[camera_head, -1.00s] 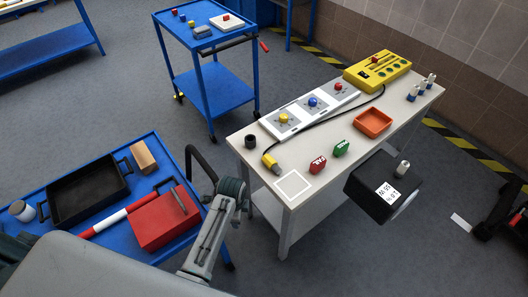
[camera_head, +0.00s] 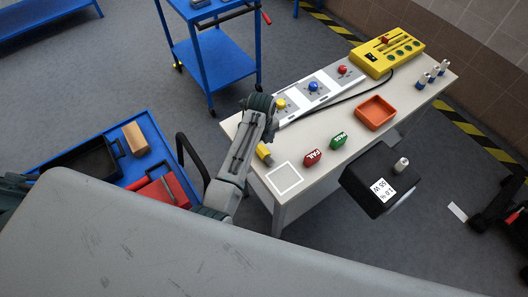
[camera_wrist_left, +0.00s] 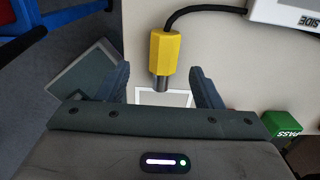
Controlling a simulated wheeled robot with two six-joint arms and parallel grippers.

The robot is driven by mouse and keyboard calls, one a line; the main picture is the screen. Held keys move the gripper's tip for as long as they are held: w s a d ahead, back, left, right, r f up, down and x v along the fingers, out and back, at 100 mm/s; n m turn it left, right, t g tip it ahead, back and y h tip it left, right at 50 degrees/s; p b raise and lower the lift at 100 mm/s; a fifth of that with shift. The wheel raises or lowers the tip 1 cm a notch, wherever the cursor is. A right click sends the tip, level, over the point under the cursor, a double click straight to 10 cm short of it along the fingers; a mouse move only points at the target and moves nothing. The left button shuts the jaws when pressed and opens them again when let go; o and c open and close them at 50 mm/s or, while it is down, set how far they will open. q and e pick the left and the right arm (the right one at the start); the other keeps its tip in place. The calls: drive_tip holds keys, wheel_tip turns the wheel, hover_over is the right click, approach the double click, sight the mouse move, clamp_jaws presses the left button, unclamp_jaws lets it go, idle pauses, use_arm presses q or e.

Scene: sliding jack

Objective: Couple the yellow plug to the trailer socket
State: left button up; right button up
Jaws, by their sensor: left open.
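The yellow plug (camera_head: 264,152) lies near the table's left end, partly behind my left arm in the head view. In the left wrist view the yellow plug (camera_wrist_left: 163,55) has a grey metal tip pointing toward the gripper and a black cable at its far end. My left gripper (camera_wrist_left: 162,88) is open, with one finger on each side of the tip and gaps to both; nothing is held. The head view hides its fingers. A grey panel (camera_head: 330,88) carries yellow, blue and red round fittings; I cannot tell which thing is the trailer socket. My right gripper is not in view.
The table (camera_head: 360,140) holds an orange tray (camera_head: 375,112), red FAIL (camera_head: 312,157) and green PASS (camera_head: 338,140) blocks, a yellow box (camera_head: 387,58) and several small cylinders. A white square outline (camera_head: 285,178) marks the near corner. A black box (camera_head: 382,180) is at the front edge.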

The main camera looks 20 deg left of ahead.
sight(263, 150)
use_arm(q)
drive_tip(key=shift+w+f, duration=0.1)
drive_tip(key=shift+f, duration=0.25)
wheel_tip(263, 150, down, 4)
drive_tip(key=shift+w+d+r+p, duration=0.1)
drive_tip(key=shift+p, duration=0.7)
drive_tip(key=shift+f, duration=0.4)
drive_tip(key=shift+c, duration=0.4)
drive_tip(key=c, duration=1)
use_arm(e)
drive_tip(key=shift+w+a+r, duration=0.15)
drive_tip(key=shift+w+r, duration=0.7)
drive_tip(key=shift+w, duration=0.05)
